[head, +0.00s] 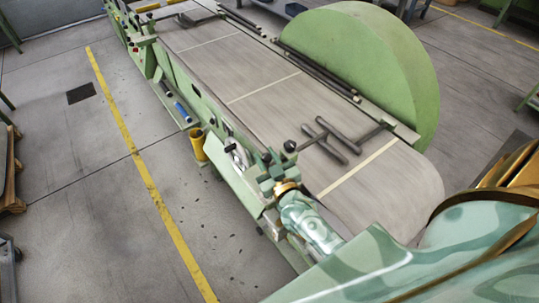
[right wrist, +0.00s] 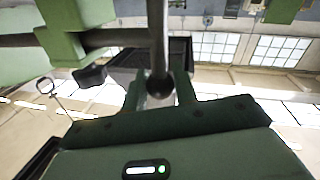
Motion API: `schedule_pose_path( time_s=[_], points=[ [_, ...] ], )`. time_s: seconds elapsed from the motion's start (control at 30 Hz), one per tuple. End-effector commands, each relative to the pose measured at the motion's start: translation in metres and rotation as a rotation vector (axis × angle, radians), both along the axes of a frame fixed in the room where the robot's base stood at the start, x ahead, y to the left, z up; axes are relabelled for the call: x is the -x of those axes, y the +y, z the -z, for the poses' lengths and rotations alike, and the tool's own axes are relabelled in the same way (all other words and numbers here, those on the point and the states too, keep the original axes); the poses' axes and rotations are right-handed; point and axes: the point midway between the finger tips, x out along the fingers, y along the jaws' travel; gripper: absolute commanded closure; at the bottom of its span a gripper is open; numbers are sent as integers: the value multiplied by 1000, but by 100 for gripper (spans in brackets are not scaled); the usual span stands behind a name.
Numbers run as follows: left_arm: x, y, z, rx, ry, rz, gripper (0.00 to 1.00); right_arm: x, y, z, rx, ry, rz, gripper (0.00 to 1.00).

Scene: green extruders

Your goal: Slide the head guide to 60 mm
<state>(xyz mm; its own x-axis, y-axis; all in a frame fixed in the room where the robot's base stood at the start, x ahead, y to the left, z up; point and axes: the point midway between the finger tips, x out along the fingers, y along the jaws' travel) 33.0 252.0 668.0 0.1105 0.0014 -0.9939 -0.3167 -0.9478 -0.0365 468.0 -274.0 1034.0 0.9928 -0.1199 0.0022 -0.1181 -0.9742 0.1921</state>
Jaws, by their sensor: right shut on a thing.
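My right gripper (head: 271,172) is at the near side edge of the long green machine, beside a dark ball knob (head: 290,146). In the right wrist view, its two fingers (right wrist: 161,92) are shut on a dark handle (right wrist: 158,45) with a rounded end. A horizontal dark rod (right wrist: 115,37) runs through a green block (right wrist: 68,35) left of the handle. In the head view, dark guide bars (head: 331,138) lie across the grey belt near the gripper; I cannot tell exactly which part is the head guide. No millimetre scale is readable. My left gripper is out of view.
A large green half-round guard (head: 365,65) stands along the belt's far side. A yellow cup-like part (head: 198,145) hangs on the machine's near side.

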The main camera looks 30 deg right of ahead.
Motion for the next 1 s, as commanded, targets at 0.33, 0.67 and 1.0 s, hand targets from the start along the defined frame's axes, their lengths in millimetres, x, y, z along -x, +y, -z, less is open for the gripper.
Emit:
schedule_pose_path(
  time_s=[0.33, 0.67, 1.0],
  points=[
    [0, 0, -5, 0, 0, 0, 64, 1, 10, 0, -1, 2, -3, 63],
    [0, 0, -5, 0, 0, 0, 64, 2, 10, 0, -1, 2, -3, 51],
    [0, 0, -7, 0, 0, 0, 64, 60, 17, 1, -3, 6, -2, 51]
  ],
)
